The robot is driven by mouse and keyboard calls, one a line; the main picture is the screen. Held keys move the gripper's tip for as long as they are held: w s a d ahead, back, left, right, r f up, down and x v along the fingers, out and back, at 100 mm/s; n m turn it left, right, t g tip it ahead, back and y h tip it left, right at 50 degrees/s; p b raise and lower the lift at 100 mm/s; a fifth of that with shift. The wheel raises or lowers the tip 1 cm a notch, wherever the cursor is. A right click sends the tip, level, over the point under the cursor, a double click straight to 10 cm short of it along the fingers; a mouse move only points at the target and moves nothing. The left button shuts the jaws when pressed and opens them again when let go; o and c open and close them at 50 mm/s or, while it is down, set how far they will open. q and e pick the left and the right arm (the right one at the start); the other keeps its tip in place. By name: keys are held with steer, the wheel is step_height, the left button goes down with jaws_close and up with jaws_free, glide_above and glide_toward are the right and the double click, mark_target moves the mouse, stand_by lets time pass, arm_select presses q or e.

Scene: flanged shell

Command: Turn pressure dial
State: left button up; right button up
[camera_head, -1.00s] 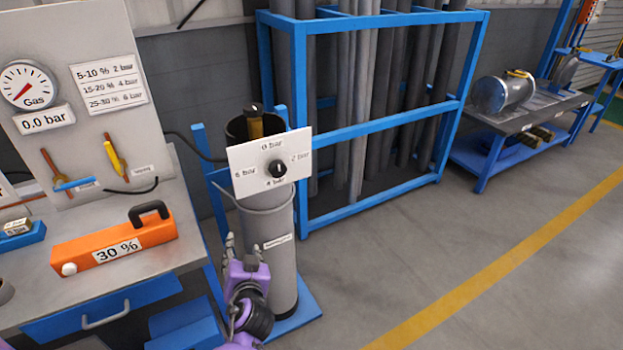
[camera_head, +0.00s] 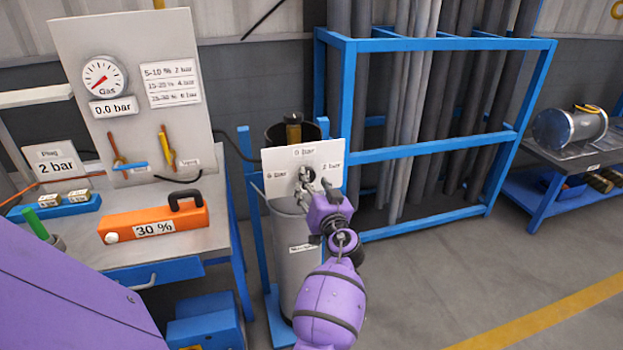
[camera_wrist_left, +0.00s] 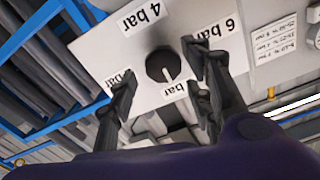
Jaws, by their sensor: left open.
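The pressure dial is a black round knob with a white pointer line, on a white plate (camera_head: 277,160) fixed to a grey cylinder (camera_head: 298,250). In the left wrist view the plate appears upside down and the dial (camera_wrist_left: 161,65) points at the bottom label, which is partly hidden; the head view reads 0 bar at the top of the plate. My left gripper (camera_head: 318,184) is open in front of the plate and hides much of the dial. In the left wrist view its fingers (camera_wrist_left: 160,76) stand apart on either side of the dial; contact cannot be told.
A bench on the left holds an orange 30 % case (camera_head: 155,217) and a panel with a gas gauge (camera_head: 102,79) labelled 0.0 bar. A blue rack (camera_head: 430,147) of grey tubes stands behind the cylinder.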

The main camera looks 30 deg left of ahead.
arm_select(q)
steer(key=shift+w+a+r, duration=0.15)
steer(key=shift+w+a, duration=0.6)
steer(key=shift+a, duration=0.05)
steer(key=shift+w+a, duration=0.15)
steer(key=shift+a, duration=0.1)
steer(key=c, duration=1.1)
arm_select(e)
steer(key=shift+s+d+f, duration=0.15)
steer(key=shift+s+d, duration=0.05)
steer(key=shift+s, duration=0.35)
arm_select(q)
steer(key=shift+d+m, duration=0.1)
steer(key=shift+m, duration=0.2)
